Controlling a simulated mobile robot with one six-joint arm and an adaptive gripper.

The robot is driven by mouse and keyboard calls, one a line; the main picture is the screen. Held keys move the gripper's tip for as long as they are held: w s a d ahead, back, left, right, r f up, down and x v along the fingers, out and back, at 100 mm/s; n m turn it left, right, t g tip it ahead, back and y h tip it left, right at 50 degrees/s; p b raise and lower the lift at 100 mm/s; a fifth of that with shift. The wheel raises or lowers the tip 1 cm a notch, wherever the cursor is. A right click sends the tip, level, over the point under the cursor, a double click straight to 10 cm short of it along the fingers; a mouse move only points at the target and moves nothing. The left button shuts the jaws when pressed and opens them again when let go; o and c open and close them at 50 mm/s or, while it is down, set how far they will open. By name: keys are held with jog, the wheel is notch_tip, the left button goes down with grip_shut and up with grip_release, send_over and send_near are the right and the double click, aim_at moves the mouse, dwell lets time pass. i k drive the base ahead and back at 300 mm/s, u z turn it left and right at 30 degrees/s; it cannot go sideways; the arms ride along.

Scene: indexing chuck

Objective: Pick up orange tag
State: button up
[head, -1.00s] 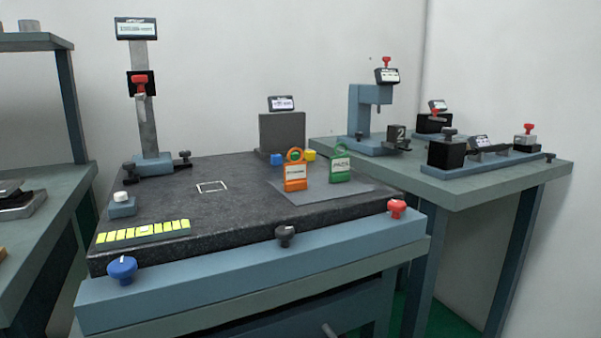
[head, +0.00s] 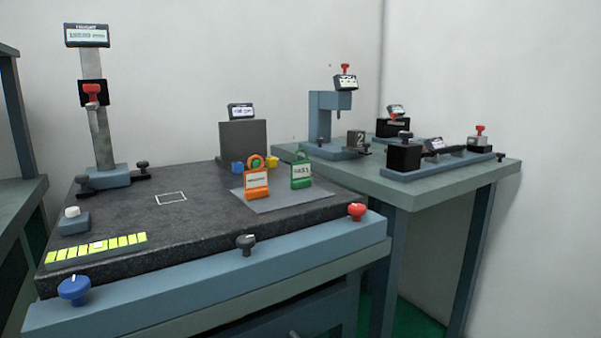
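The orange tag (head: 257,180) stands upright on a grey mat (head: 296,198) at the right part of the dark granite slab. It has a ring-shaped top and a white label too small to read. A similar green tag (head: 301,172) stands just to its right on the same mat, with a small gap between them. My gripper is not visible in the head view.
Behind the tags are a grey block (head: 243,141) and small blue and yellow pieces. A tall column gauge (head: 97,120) stands at the slab's left rear. Knobs line the blue front rail (head: 205,277). A second bench (head: 400,190) with fixtures stands at right.

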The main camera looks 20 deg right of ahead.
aim_at(255, 180)
jog(key=k, duration=1)
